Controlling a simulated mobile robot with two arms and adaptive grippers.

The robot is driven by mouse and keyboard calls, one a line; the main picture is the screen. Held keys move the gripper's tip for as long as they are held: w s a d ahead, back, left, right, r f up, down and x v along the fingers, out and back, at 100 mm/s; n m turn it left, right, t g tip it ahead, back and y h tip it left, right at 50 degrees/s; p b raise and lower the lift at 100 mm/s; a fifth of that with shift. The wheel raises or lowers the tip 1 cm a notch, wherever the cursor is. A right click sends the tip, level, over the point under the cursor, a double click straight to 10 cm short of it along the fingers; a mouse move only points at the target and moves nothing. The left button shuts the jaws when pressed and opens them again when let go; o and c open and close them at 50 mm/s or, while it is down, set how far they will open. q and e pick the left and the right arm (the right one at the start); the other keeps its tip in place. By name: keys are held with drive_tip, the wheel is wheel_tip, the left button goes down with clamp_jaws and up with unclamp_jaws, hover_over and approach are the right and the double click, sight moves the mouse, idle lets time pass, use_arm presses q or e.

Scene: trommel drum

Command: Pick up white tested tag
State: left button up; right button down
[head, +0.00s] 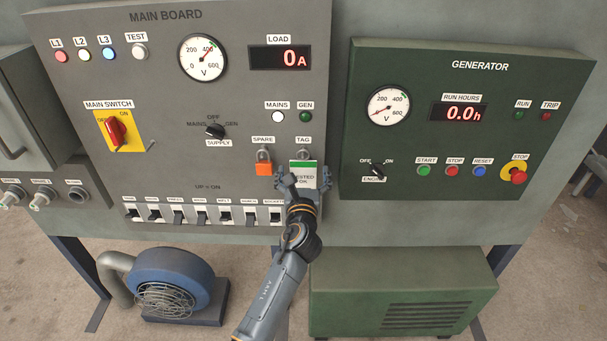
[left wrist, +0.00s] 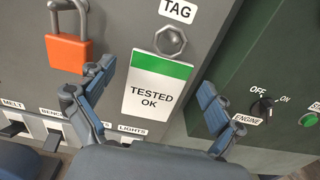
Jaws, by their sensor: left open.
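The white tested tag (head: 304,170) with a green top band hangs on the grey main board below the TAG label. In the left wrist view the tag (left wrist: 154,88) reads "TESTED OK" and hangs from a round metal hook (left wrist: 170,40). My left gripper (head: 304,177) is open in front of the tag. In the left wrist view its fingers (left wrist: 158,92) stand apart, one on each side of the tag, and I see no grip on it. The gripper covers the tag's lower part in the head view. My right gripper is not in view.
An orange padlock (head: 264,162) hangs just left of the tag, close to the left finger. A row of breaker switches (head: 201,215) runs below. The green generator panel (head: 450,120) stands to the right. A blue blower (head: 160,280) sits on the floor.

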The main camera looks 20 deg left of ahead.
use_arm(q)
drive_tip(key=shift+s, duration=0.1)
drive_tip(key=shift+c, duration=1.3)
drive_tip(key=c, duration=0.9)
drive_tip(key=shift+r, duration=0.1)
drive_tip(key=shift+r, duration=0.4)
drive_tip(key=shift+r+p, duration=0.3)
drive_tip(key=shift+r, duration=0.25)
drive_tip(key=b+v, duration=0.2)
drive_tip(key=v, duration=1.6)
drive_tip(key=shift+f, duration=0.15)
